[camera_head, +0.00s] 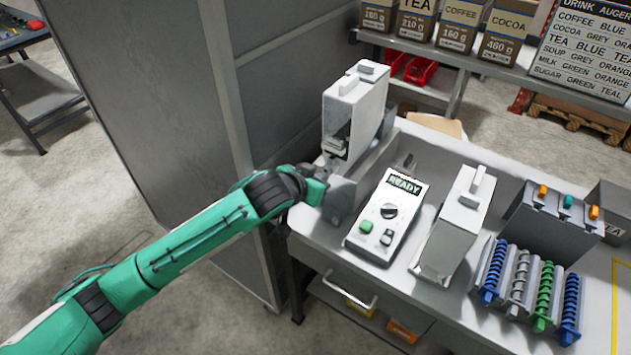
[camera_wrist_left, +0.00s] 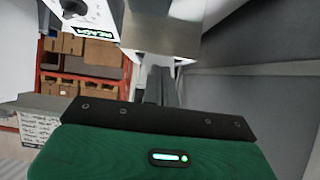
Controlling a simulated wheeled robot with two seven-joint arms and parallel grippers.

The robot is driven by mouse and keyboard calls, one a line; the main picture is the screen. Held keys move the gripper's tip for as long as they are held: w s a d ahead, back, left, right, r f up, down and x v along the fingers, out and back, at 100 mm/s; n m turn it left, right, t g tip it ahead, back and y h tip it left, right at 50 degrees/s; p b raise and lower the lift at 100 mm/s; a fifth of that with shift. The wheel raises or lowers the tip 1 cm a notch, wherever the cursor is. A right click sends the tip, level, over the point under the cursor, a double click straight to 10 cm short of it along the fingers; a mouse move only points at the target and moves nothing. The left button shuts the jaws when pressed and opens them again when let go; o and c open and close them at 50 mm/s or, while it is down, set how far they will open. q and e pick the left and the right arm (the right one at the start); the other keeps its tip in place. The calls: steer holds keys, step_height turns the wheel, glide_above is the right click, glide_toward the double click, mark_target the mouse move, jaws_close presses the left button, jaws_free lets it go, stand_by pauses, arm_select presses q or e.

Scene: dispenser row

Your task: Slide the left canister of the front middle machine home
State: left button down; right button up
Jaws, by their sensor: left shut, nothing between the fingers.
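A tall white-grey canister (camera_head: 352,115) with a raised lid block stands in a grey base (camera_head: 346,195) at the left end of the counter. My left gripper (camera_head: 325,168) is shut and empty, low at the canister's near left side. In the left wrist view the gripper's fingers (camera_wrist_left: 160,82) point toward the underside of the grey canister (camera_wrist_left: 162,32); contact cannot be told. How far the canister sits in its base is unclear. A second white canister (camera_head: 453,228) stands farther right, past a white READY panel (camera_head: 385,218). My right gripper is not in view.
A grey partition (camera_head: 150,100) stands close at left. Shelf boxes (camera_head: 458,25) are behind.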

arm_select(q)
steer(key=shift+w+d, duration=0.15)
steer(key=shift+p, duration=0.35)
steer(key=s+a+p, duration=0.4)
steer(key=s, duration=0.2)
steer(key=shift+s+a, duration=0.15)
steer(key=shift+a, duration=0.15)
stand_by(0.4)
